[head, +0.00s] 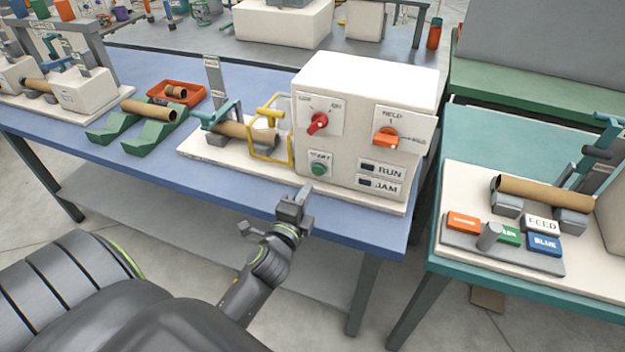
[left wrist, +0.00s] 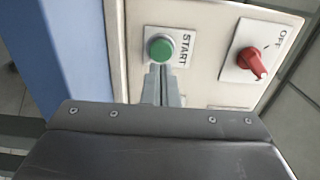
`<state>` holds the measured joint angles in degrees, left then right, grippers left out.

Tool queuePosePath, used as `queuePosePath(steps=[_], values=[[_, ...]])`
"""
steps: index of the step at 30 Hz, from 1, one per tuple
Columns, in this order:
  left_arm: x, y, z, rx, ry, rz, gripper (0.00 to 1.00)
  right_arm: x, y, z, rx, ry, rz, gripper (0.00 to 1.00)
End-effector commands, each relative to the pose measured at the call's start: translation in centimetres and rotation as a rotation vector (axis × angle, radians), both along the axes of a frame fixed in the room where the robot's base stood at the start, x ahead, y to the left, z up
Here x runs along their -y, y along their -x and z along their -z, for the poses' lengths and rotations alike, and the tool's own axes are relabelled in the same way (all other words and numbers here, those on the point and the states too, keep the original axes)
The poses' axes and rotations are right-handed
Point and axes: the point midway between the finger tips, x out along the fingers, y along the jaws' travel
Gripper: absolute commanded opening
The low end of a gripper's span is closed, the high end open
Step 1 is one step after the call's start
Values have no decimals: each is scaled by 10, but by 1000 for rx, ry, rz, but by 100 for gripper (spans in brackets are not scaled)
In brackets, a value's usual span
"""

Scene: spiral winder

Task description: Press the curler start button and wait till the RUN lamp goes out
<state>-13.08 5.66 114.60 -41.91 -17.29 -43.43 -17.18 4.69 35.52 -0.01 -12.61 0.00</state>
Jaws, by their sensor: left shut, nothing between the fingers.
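The curler (head: 365,90) is a cream box on the blue table. Its green START button (head: 319,169) is low on the left of the front face and also shows in the left wrist view (left wrist: 161,49). The RUN lamp (head: 368,167) is a dark window beside the RUN label and looks unlit. My left gripper (head: 297,200) is shut and empty, just in front of and below the button in the head view. In the left wrist view its fingertips (left wrist: 161,72) point at the button's lower edge; I cannot tell whether they touch. My right gripper is out of view.
A red OFF/ON knob (head: 317,123) sits above the button, an orange knob (head: 386,137) to the right. A yellow guard frame (head: 268,137) stands beside the box around a cardboard tube (head: 235,129). A teal table (head: 455,262) with a colour button panel is at right.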

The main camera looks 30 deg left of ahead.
Motion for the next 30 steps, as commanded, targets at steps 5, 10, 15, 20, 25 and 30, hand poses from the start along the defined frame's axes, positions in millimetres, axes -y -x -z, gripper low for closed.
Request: queuePosePath(steps=[5,10,15,20,25,30], values=[[-7,-28,-1,1,-2,0,0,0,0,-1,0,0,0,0],[-10,-43,0,0,-1,0,0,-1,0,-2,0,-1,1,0],[-11,-46,0,0,0,-1,0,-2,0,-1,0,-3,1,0],[-11,-46,0,0,0,-1,0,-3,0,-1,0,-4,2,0],[-12,-50,0,1,0,0,0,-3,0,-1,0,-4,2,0],[-15,-64,-1,1,-1,-1,0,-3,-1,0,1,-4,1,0]])
